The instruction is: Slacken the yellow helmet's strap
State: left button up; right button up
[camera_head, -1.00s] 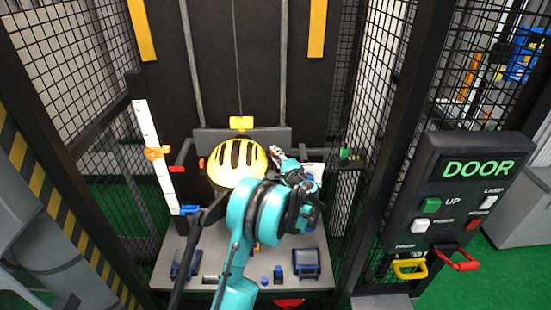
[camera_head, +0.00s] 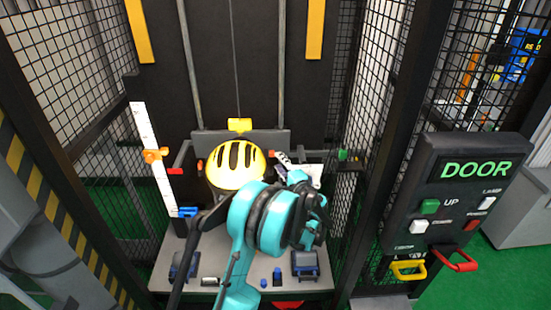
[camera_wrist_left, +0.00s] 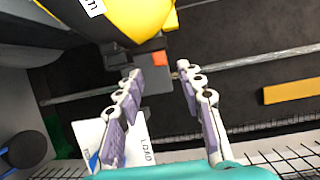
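The yellow helmet (camera_head: 236,165) with black vents sits in the tower in front of a grey crossbar. In the left wrist view the yellow helmet (camera_wrist_left: 140,18) fills the top left, partly cut off. My left gripper (camera_head: 284,159) is just right of the helmet and apart from it, half hidden by my own arm. In the wrist view the left gripper (camera_wrist_left: 158,72) has its two fingers spread with nothing held between them. A small orange-red block (camera_wrist_left: 158,58) shows beyond the fingertips, beside the helmet. I cannot make out the strap. My right gripper is not in view.
A white scale with an orange slider (camera_head: 155,155) stands to the left. A white card (camera_wrist_left: 125,140) lies near the gripper. Black mesh walls flank the tower. A DOOR control panel (camera_head: 455,195) is at right. The grey base plate (camera_head: 200,245) holds small blue-black blocks.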

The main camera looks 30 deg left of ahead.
pick_arm(q)
jog(key=v, duration=0.6)
jog(key=shift+d, duration=0.15)
